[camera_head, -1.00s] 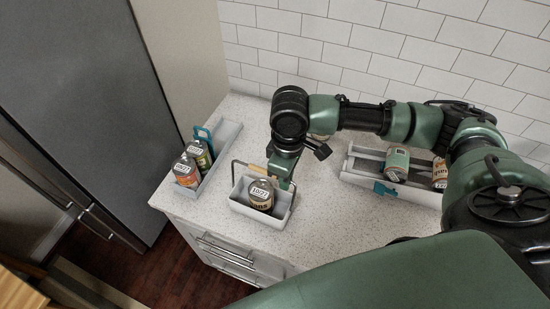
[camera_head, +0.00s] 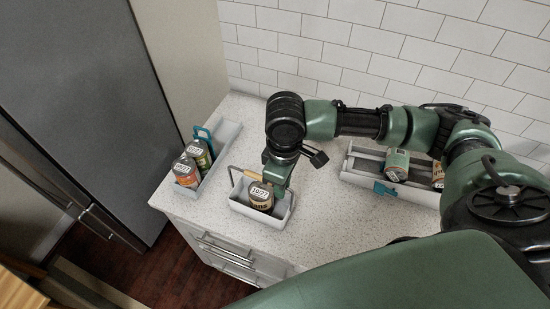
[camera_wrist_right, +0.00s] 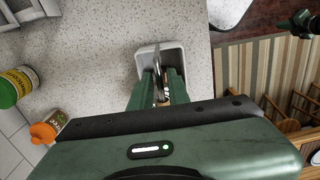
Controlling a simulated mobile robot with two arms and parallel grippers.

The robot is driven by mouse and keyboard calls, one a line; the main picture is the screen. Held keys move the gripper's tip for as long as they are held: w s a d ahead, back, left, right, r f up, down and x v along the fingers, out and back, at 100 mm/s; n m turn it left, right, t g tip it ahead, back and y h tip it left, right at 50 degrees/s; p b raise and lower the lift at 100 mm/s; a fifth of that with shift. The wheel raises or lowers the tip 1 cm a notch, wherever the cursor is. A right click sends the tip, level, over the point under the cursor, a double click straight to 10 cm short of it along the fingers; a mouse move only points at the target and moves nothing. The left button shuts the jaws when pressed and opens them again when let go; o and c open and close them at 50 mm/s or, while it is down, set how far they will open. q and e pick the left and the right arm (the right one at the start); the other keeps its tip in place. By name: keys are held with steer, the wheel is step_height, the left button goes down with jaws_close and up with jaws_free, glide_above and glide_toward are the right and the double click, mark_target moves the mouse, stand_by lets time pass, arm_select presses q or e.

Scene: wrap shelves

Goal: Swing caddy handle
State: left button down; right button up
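The small light grey caddy (camera_head: 279,214) stands on the counter near its front edge, with a labelled can (camera_head: 261,196) inside. Its handle (camera_head: 249,173) has thin metal arms and a wooden grip, and leans to one side above the caddy. My right gripper (camera_head: 275,182) reaches down over the caddy and hides part of the handle. In the right wrist view the two green fingers (camera_wrist_right: 161,82) stand close together with the handle between them, and part of the caddy (camera_wrist_right: 144,58) shows around them. The fingers appear shut on the handle. My left gripper is not in view.
A grey tray (camera_head: 222,150) with two cans (camera_head: 186,172) stands to the left. Another grey holder (camera_head: 408,190) with cans (camera_head: 397,165) stands to the right. Tiled wall lies behind. Bare counter (camera_head: 325,219) lies between the caddy and the right holder.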

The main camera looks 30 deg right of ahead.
steer(key=shift+r, duration=0.1)
steer(key=shift+r, duration=3.45)
